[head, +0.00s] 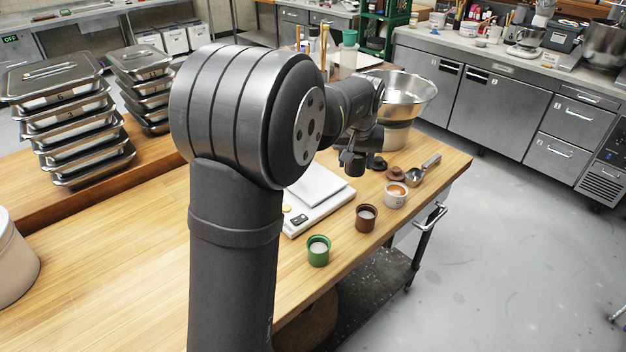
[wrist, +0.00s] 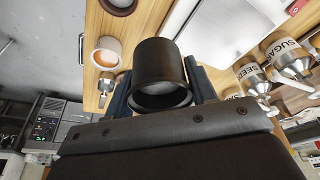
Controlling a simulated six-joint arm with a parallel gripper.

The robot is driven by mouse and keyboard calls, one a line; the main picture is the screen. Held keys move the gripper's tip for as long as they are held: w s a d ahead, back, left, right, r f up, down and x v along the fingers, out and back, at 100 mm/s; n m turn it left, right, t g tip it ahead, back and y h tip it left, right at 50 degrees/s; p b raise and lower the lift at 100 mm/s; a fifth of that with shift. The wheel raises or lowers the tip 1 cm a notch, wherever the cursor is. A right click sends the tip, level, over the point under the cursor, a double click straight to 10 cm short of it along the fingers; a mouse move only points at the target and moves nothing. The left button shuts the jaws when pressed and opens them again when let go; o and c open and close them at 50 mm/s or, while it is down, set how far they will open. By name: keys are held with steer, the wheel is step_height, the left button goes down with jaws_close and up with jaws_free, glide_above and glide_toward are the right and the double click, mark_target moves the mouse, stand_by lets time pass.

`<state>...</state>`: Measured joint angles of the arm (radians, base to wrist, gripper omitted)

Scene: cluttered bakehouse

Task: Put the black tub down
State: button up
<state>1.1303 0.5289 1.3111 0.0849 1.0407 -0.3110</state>
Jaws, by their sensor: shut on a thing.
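The black tub (wrist: 162,62) is between my gripper's (wrist: 162,88) two dark fingers in the wrist view, one on each side of it. My gripper is shut on it. In the head view my gripper (head: 354,160) is over the far right part of the wooden table (head: 440,178), near the metal bowl. My arm hides part of that area.
A white tub with orange contents (head: 396,195), a brown tub (head: 366,218) and a green tub (head: 318,251) stand along the table's right edge. A scale (head: 316,194), a scoop (head: 424,170), a brown lid (head: 396,173) and a large metal bowl (head: 404,92) are close by.

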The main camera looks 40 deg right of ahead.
glide_above(320, 182)
steer(key=f, duration=0.4)
steer(key=a+f, duration=0.1)
steer(key=f, duration=0.1)
steer(key=shift+s+f, duration=0.4)
steer(key=shift+f, duration=2.05)
steer(key=shift+f, duration=0.2)
steer(key=o, duration=1.1)
steer(key=shift+r, duration=0.15)
steer(key=v, duration=1.2)
